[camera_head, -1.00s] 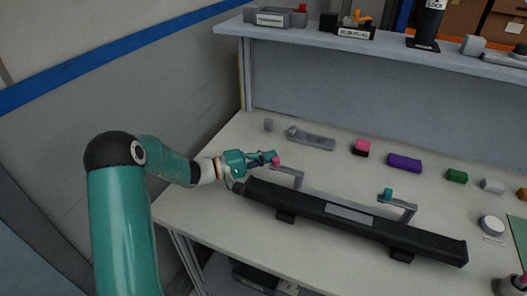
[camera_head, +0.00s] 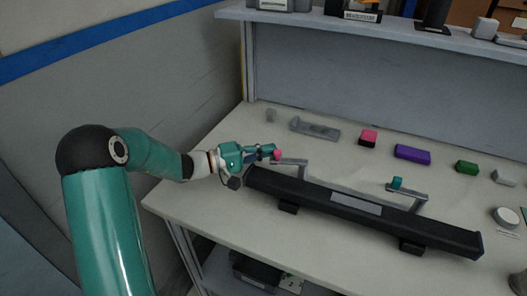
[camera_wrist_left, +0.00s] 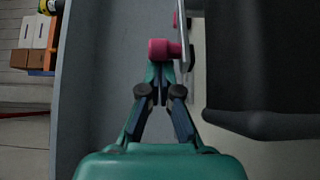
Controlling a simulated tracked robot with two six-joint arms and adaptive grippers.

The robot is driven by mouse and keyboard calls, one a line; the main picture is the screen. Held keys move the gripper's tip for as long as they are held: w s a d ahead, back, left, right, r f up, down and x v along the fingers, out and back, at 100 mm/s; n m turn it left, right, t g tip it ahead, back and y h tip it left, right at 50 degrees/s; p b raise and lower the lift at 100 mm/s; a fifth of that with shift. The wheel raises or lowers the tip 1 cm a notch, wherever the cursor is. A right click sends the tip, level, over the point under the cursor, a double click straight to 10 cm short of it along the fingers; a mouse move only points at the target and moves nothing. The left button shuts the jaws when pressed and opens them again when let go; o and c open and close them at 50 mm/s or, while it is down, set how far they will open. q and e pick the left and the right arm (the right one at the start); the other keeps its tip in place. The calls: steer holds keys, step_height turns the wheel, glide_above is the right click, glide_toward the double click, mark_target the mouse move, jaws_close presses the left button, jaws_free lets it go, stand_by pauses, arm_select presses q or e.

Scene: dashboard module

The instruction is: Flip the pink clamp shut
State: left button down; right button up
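The dashboard module (camera_head: 350,209) is a long black bar lying diagonally on the table. The pink clamp (camera_head: 277,155) is a pink knob on a grey arm at the bar's left end. A teal clamp (camera_head: 396,183) on a similar grey arm sits farther right. My left gripper (camera_head: 268,150) is beside the pink knob. In the left wrist view, the gripper's fingers (camera_wrist_left: 160,72) are together, with their tips right at the pink knob (camera_wrist_left: 165,48). The knob shows beyond the tips, not between them; I cannot tell whether they touch. My right gripper is not in view.
Behind the bar lie a grey bracket (camera_head: 315,129), a pink-and-black block (camera_head: 368,138), a purple block (camera_head: 412,153) and a green block (camera_head: 467,167). A raised shelf (camera_head: 390,38) runs along the back. The table's front left is clear.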

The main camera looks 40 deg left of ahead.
arm_select(q)
steer(key=shift+w+a, duration=0.1)
steer(key=shift+w+a, duration=0.15)
steer(key=shift+a, duration=0.05)
steer(key=a, duration=0.1)
steer(key=w+a+b, duration=0.1)
steer(key=a, duration=0.1)
steer(key=shift+w+f+b, duration=0.2)
steer(key=shift+b, duration=0.1)
steer(key=s, duration=0.2)
steer(key=s+a+b, duration=0.1)
steer(key=s, duration=0.2)
steer(key=s+a, duration=0.1)
steer(key=s, duration=0.2)
steer(key=shift+a, duration=0.1)
steer(key=shift+s+a+r, duration=0.1)
steer(key=shift+s+r, duration=0.05)
steer(key=shift+s, duration=0.5)
